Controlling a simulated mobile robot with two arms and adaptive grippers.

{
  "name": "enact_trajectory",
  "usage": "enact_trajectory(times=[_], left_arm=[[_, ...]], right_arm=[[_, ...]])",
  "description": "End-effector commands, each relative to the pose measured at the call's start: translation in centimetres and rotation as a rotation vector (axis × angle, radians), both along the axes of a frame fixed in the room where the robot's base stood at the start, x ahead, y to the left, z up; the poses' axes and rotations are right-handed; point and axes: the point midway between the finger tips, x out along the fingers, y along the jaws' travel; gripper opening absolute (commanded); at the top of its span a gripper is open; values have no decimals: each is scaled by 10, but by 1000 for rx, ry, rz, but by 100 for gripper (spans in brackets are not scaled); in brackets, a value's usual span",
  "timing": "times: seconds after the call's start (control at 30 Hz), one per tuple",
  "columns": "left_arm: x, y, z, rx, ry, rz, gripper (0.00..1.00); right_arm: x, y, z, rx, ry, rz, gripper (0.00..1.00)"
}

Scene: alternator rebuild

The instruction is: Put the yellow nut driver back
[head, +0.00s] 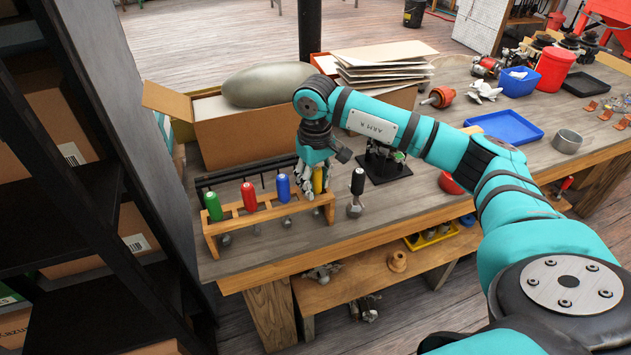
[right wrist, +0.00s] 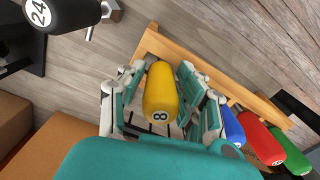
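The yellow nut driver (head: 318,180) stands upright at the right end of the wooden rack (head: 262,217), its handle about in line with the others. In the right wrist view its yellow handle (right wrist: 160,95), marked 8, lies between the fingers. My right gripper (right wrist: 163,88) is around the handle from above, with narrow gaps on both sides, so it looks open. In the head view the right gripper (head: 312,183) partly covers the handle. The driver's lower end is hard to make out. My left gripper is not in view.
Green (head: 213,206), red (head: 249,196) and blue (head: 283,188) drivers stand left in the rack. A black-handled driver (head: 357,181), marked 24, stands just right of it. An open cardboard box (head: 235,140) is behind. A dark shelf unit (head: 115,150) borders the left.

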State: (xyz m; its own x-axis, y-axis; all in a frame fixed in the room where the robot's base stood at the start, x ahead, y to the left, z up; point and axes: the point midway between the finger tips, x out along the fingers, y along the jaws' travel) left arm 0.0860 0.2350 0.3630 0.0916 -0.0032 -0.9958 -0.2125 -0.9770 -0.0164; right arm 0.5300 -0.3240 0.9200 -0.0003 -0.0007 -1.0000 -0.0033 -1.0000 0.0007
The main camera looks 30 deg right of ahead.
Motion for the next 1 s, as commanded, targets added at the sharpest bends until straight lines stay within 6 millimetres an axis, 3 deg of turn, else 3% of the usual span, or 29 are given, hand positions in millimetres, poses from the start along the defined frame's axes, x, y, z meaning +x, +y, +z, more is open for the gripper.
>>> enact_trajectory(times=[0.13,0.47,1.0], left_arm=[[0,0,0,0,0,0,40],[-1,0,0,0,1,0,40],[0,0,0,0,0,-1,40]], right_arm=[[0,0,0,0,0,0,54],[0,0,4,0,-1,0,54],[1,0,103,0,-3,0,54]])
